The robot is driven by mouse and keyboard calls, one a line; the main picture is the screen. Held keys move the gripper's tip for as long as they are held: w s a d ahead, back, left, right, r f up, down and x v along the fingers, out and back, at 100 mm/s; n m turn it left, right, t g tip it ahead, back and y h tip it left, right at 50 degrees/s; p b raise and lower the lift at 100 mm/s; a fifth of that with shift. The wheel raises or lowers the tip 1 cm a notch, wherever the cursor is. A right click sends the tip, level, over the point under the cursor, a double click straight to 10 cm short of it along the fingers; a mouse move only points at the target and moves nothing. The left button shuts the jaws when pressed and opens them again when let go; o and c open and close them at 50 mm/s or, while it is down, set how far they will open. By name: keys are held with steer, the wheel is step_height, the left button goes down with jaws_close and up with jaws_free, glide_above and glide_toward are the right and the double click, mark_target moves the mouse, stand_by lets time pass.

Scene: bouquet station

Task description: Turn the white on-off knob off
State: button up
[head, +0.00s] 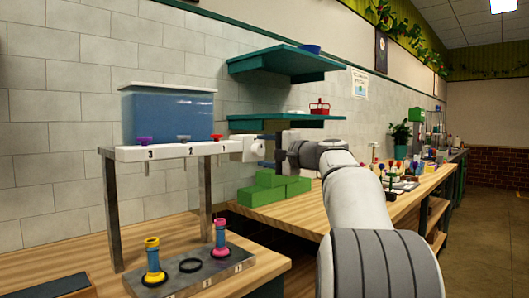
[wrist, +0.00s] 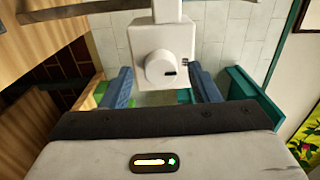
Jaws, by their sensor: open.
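The white on-off knob (wrist: 158,69) is round and sits on the face of a white box (wrist: 176,38) in the wrist view. A short dark mark shows on the knob, right of its centre. In the head view the box (head: 234,147) is at the right end of the white rail, with the knob facing my gripper (head: 268,151). My gripper is open, its blue fingers (wrist: 162,88) to the left and right of the knob in the wrist view. I cannot tell whether either finger touches it.
A blue tank (head: 166,117) stands on the white rail (head: 170,151), which has coloured taps. Below, yellow (head: 153,260) and pink (head: 220,236) vessels stand on a grey base (head: 195,272). Green blocks (head: 268,196) lie on the table behind my gripper. Teal shelves (head: 285,122) are above.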

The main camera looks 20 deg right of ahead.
steer(key=v, duration=0.7)
steer(key=shift+s, duration=0.2)
steer(key=s+a+f+n+g+p, duration=0.35)
steer(key=a+p, duration=0.25)
steer(key=a, duration=0.3)
steer(key=s+a+f+n+g+p, duration=0.2)
steer(key=s+a+f+g+p, duration=0.3)
steer(key=a, duration=0.3)
steer(key=s+a+f+n+g+h+p, duration=0.2)
steer(key=s+f+n+g+h+p, duration=0.1)
steer(key=s, duration=0.6)
steer(key=s+a+f+n+g+h+p, duration=0.2)
steer(key=s+f+n+p, duration=0.3)
steer(key=s, duration=0.5)
step_height(320, 180, down, 2)
steer(key=g+h+p, duration=0.1)
steer(key=p, duration=0.2)
steer(key=shift+a, duration=0.4)
